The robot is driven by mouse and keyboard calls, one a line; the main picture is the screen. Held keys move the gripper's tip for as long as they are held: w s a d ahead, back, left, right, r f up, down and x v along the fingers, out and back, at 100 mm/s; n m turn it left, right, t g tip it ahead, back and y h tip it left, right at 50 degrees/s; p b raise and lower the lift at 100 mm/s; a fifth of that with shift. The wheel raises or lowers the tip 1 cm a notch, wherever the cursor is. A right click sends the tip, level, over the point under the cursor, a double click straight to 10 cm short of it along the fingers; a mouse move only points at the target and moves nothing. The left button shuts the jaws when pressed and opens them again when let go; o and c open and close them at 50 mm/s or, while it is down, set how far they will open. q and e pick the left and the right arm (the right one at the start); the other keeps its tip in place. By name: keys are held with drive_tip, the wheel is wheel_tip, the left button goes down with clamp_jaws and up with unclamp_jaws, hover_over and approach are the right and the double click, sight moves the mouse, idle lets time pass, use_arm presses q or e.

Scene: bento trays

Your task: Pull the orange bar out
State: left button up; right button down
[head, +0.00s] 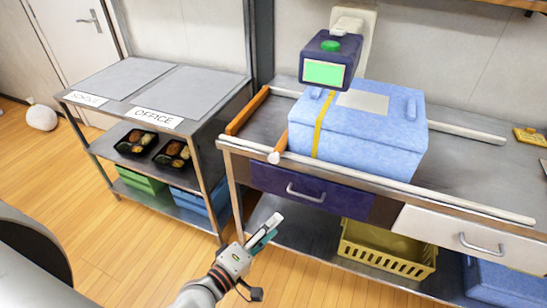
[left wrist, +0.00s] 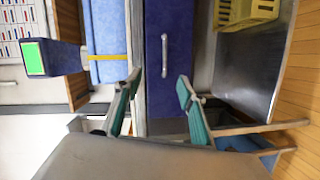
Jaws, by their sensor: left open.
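A long orange bar (head: 247,110) lies on the left end of the metal counter in the head view, slanting along its edge. A shorter orange piece (head: 282,137) with a pale rounded end stands out at the counter's front edge, beside the blue box. My left gripper (head: 268,229) is open and empty, low in front of the counter and below both orange pieces. In the left wrist view its teal fingers (left wrist: 158,88) are spread apart, with the purple drawer beyond them. My right gripper is not in view.
A blue box (head: 375,130) with a yellow strap and a dark screen device (head: 328,62) stand on the counter. Below are a purple drawer (head: 270,182) and a yellow crate (head: 352,258). The left shelf holds two bento trays (head: 136,142). Open floor lies in front.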

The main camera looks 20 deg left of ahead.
sight(273, 160)
use_arm(q)
drive_tip(key=w+a+r+n+t+y+p, duration=0.1)
drive_tip(key=w+a+r+n+y, duration=0.25)
drive_tip(key=n, duration=0.85)
drive_tip(key=w+a+r+n+t+y, duration=0.15)
drive_tip(key=w+r+n, duration=0.4)
drive_tip(key=n, duration=0.55)
drive_tip(key=shift+g+h, duration=0.25)
drive_tip(key=shift+h, duration=0.05)
drive_tip(key=shift+w+a+p, duration=0.15)
drive_tip(key=shift+w+p, duration=0.25)
drive_tip(key=shift+w, duration=3.4)
